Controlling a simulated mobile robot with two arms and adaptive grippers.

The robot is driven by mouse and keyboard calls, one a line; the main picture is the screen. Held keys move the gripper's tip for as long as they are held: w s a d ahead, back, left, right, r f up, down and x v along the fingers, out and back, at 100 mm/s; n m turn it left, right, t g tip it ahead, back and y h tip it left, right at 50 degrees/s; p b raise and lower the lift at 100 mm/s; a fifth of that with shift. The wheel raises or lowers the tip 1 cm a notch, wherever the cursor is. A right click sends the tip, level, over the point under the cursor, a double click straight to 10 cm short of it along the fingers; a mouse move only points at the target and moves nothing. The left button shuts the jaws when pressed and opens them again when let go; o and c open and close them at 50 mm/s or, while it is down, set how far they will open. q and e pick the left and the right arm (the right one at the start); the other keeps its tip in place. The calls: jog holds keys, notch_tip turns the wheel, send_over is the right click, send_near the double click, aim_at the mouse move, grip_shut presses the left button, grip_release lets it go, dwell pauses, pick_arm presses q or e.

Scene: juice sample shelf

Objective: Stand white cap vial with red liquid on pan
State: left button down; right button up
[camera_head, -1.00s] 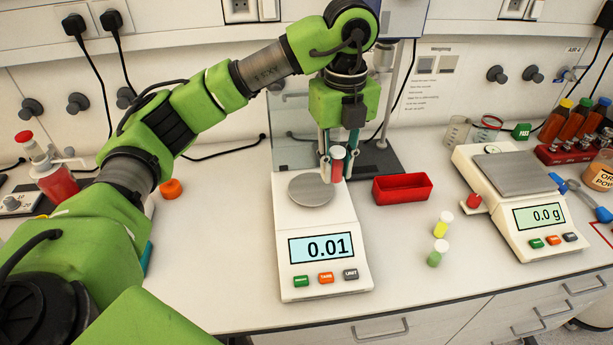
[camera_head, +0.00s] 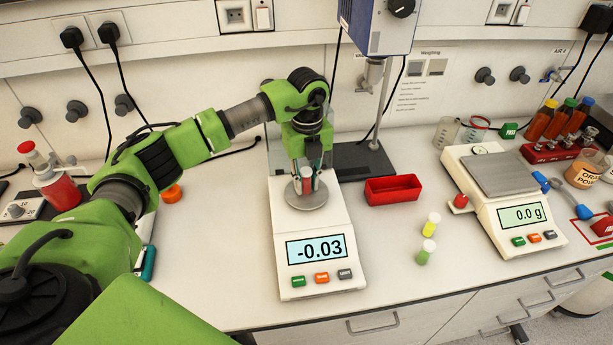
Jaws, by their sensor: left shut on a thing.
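The white cap vial with red liquid (camera_head: 307,181) is upright between the fingers of my left gripper (camera_head: 307,184), which is shut on it. The vial is over the round metal pan (camera_head: 326,198) of the left scale (camera_head: 283,232). Its bottom is at or just above the pan; I cannot tell whether it touches. My right gripper is not in view.
A red open tray (camera_head: 393,196) lies right of the scale. Vials with yellow (camera_head: 430,228) and green (camera_head: 425,256) liquid stand in front of it. A second scale (camera_head: 473,205) reading 0.0 g stands at right.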

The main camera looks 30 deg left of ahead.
aim_at(307, 171)
pick_arm(q)
jog(key=shift+d+f, duration=0.1)
jog(key=shift+f, duration=0.05)
jog(key=c, duration=1.8)
grip_release()
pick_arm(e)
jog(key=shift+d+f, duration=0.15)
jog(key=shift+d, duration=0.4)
pick_arm(q)
notch_tip(307, 171, up, 11)
jog(key=b, duration=0.4)
jog(key=shift+r, duration=0.65)
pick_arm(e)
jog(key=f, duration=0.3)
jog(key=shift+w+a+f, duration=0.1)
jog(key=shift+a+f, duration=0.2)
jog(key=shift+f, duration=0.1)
